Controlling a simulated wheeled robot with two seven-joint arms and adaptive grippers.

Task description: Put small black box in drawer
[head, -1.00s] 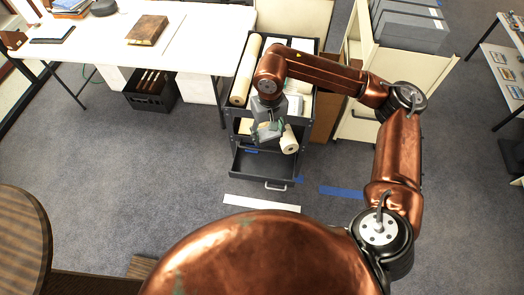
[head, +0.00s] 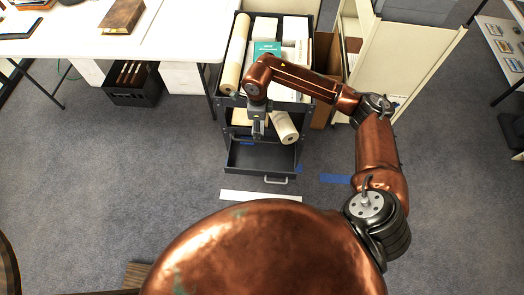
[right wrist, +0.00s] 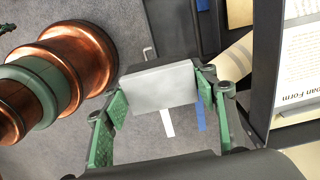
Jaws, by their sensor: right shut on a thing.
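My right gripper (right wrist: 160,98) is shut on a small box (right wrist: 158,84), which sits between its green-padded fingers. The box looks light grey in the right wrist view, not black. In the head view my right gripper (head: 258,129) points down over the dark cart, near its lower level, and the box is hard to make out there. The drawer (head: 262,160) at the bottom of the cart is pulled open and looks empty. Its handle (head: 275,181) is at the front. My left gripper is not in view.
The cart's top (head: 222,100) holds rolls, papers and a teal book. A rolled paper (head: 284,127) sticks out just right of my right gripper. A white table (head: 165,45) stands at left with a black crate (head: 131,90) under it. A cream cart (head: 405,62) stands at right.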

